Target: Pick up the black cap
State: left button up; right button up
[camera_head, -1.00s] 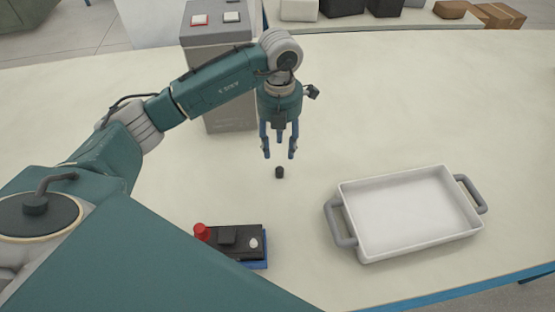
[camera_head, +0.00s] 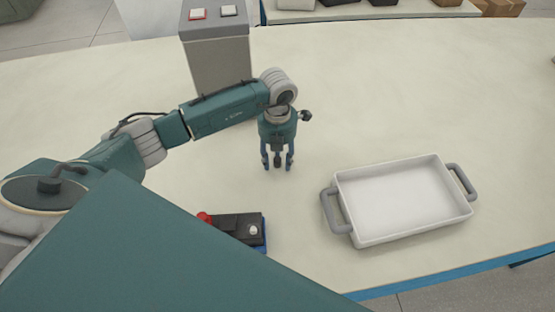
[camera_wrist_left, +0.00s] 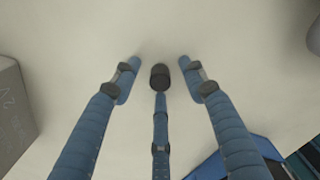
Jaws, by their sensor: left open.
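The black cap (camera_wrist_left: 160,77) is a small dark cylinder on the pale table. In the left wrist view it lies between the tips of the outer fingers, just beyond the middle finger's tip. My left gripper (camera_head: 278,166) points down over it in the head view, its blue fingers spread and open. There the cap is hard to tell from the fingers around it. The left gripper (camera_wrist_left: 160,72) also shows in its wrist view, not closed on the cap. I cannot tell whether the middle finger touches the cap. My right gripper is not in view.
A white tray (camera_head: 345,228) with grey handles stands to the right. A black device (camera_head: 237,226) with a red knob, a white knob and a blue base is in front. A grey box (camera_head: 217,62) with two buttons stands behind my left arm.

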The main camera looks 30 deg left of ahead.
pick_arm(q)
jog(key=c, duration=0.9)
jog(key=shift+o, duration=0.2)
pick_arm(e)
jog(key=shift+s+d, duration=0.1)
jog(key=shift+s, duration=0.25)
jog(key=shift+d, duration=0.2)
pick_arm(q)
jog(key=shift+r, duration=0.1)
